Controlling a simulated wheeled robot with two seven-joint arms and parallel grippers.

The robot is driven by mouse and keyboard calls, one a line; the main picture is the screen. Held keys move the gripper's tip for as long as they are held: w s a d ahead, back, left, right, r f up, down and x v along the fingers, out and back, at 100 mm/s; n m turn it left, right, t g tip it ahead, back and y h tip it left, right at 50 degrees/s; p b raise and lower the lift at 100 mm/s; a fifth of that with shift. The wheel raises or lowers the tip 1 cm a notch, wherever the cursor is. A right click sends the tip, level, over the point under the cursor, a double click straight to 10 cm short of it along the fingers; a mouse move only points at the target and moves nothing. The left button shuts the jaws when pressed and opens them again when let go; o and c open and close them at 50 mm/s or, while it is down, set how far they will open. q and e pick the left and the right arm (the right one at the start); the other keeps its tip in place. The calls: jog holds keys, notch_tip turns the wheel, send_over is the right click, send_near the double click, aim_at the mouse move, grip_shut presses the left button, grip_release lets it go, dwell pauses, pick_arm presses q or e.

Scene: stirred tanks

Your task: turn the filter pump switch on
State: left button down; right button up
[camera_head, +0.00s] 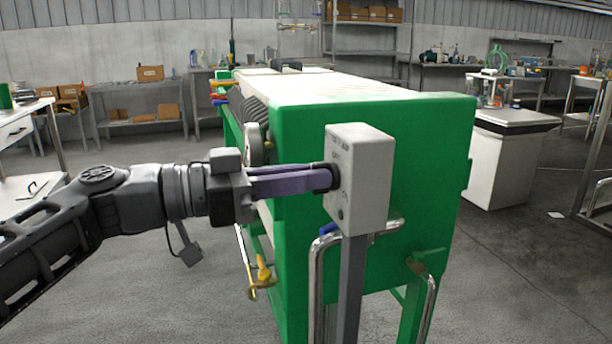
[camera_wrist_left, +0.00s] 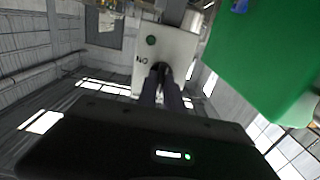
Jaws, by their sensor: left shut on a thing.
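The filter pump switch is a grey box (camera_head: 368,190) on a dark post in front of the green filter press. A dark round knob (camera_head: 326,178) sits on its left-facing side. My left gripper (camera_head: 322,178) comes in from the left and its purple fingers are shut on the knob. In the left wrist view, the box face (camera_wrist_left: 183,50) shows "NO" lettering and a round green spot, with the gripper fingers (camera_wrist_left: 161,78) meeting the dark knob. The fingers hide much of the knob, so its turn position cannot be told. My right gripper is not in view.
The green filter press (camera_head: 430,150) stands right behind the switch box. Chrome pipes (camera_head: 316,290) and a yellow-handled valve (camera_head: 263,272) are below. A white cabinet (camera_head: 500,165) stands at right. The floor at lower left is clear.

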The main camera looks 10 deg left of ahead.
pick_arm(q)
jog(key=shift+n, duration=0.4)
jog(key=n, duration=1.7)
jog(key=shift+w+a+f+p, duration=0.15)
jog(key=shift+w+f+p, duration=0.05)
jog(key=shift+p, duration=0.1)
jog(key=c, duration=1.5)
grip_release()
jog(key=p+v, duration=0.1)
jog(key=v, duration=0.6)
jog(key=shift+s+a, duration=0.25)
jog(key=shift+a, duration=0.1)
